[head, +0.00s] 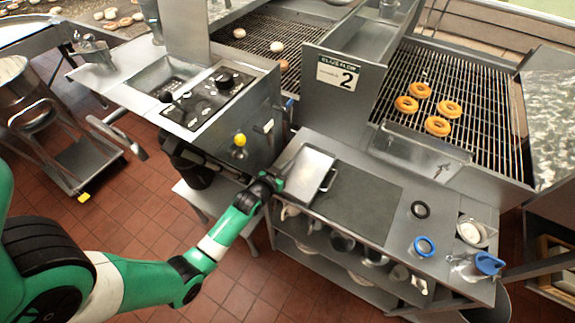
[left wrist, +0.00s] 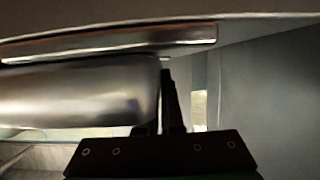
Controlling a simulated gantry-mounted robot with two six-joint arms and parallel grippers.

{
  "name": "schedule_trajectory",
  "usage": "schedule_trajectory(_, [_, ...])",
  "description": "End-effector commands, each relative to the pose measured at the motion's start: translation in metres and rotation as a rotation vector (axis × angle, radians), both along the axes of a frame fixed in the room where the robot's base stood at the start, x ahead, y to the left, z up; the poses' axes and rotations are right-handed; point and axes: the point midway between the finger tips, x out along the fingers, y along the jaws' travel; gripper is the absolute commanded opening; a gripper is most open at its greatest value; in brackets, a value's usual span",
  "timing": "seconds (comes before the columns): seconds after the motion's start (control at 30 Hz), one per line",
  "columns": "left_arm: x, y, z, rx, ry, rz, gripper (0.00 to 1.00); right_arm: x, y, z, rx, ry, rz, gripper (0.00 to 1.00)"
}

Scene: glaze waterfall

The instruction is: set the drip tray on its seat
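The drip tray (head: 309,168) is a shallow silver metal pan at the left end of the steel bench, with a bar handle on its right side. My left gripper (head: 277,181) is at the tray's left edge, where the arm's end hides part of it. In the left wrist view the fingers (left wrist: 172,100) are close together, their tips against a metal edge; they look shut on the tray's left side, though the grip itself is dark. I cannot tell whether the tray rests on the bench or is slightly raised. My right gripper is not in view.
A control cabinet (head: 212,105) stands behind the arm. Behind the bench, a wire conveyor (head: 462,85) carries several doughnuts. Pitchers crowd the shelf below.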

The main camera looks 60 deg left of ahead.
Motion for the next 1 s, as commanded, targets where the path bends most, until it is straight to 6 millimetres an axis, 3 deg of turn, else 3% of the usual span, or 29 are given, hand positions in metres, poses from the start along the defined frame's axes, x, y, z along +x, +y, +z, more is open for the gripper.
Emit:
schedule_trajectory(0.83, [0.0001, -0.0001, -0.0087, -0.001, 0.001, 0.0, 0.0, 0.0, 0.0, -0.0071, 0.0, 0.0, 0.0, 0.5])
schedule_trajectory(1.0, [0.0, -0.0001, -0.0087, -0.001, 0.001, 0.0, 0.34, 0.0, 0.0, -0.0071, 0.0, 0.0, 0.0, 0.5])
